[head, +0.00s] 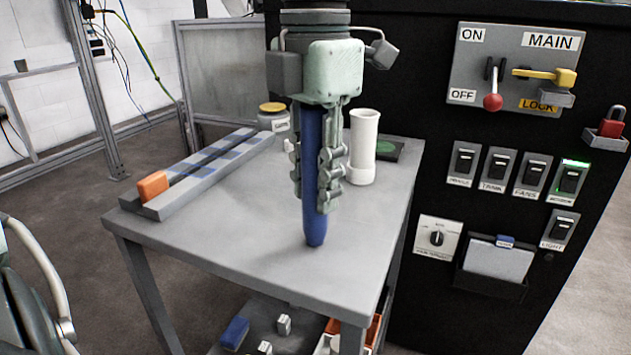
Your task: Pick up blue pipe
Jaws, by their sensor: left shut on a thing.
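The blue pipe (315,228) stands upright over the grey table (260,240), near the middle of the head view. My left gripper (318,205) points straight down and is shut on the pipe, its fingers along the pipe's sides. The pipe's lower end sticks out below the fingertips. I cannot tell whether this end touches the table top. The pipe's upper part runs up to the gripper's pale green body. My right gripper is not in view.
A white cylinder (363,150) stands close right of the gripper. A grey rail (200,175) with an orange block (153,187) and a yellow-lidded jar (272,118) are to the left and back. A black switch panel (450,195) bounds the right. The table's front is clear.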

